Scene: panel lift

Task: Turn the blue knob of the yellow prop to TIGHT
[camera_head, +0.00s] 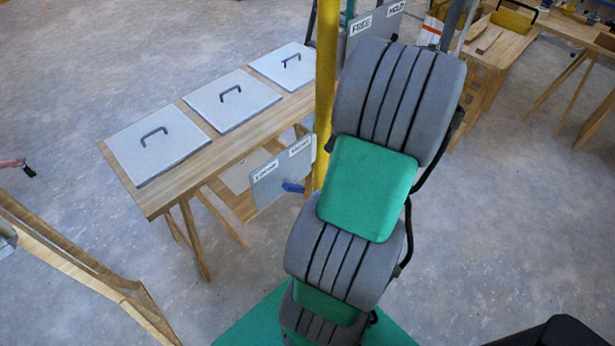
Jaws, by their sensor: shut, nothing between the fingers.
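The yellow prop (325,90) is an upright yellow post just left of my arm in the head view. A grey plate (268,185) on it carries two white labels, LOOSE (266,170) at left and TIGHT (300,147) at right. The blue knob (292,187) sticks out low on this plate, below the labels. Which label it points to is too small to tell. My grey and green arm rises through the middle of the view, right of the knob, and covers part of the post. My gripper does not show.
A wooden trestle table (165,200) behind the plate bears three pale panels with black handles, such as the nearest one (155,140). A second grey plate (372,28), labelled FREE and HOLD, is at the top. Wooden benches (490,60) stand at right. Floor between is clear.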

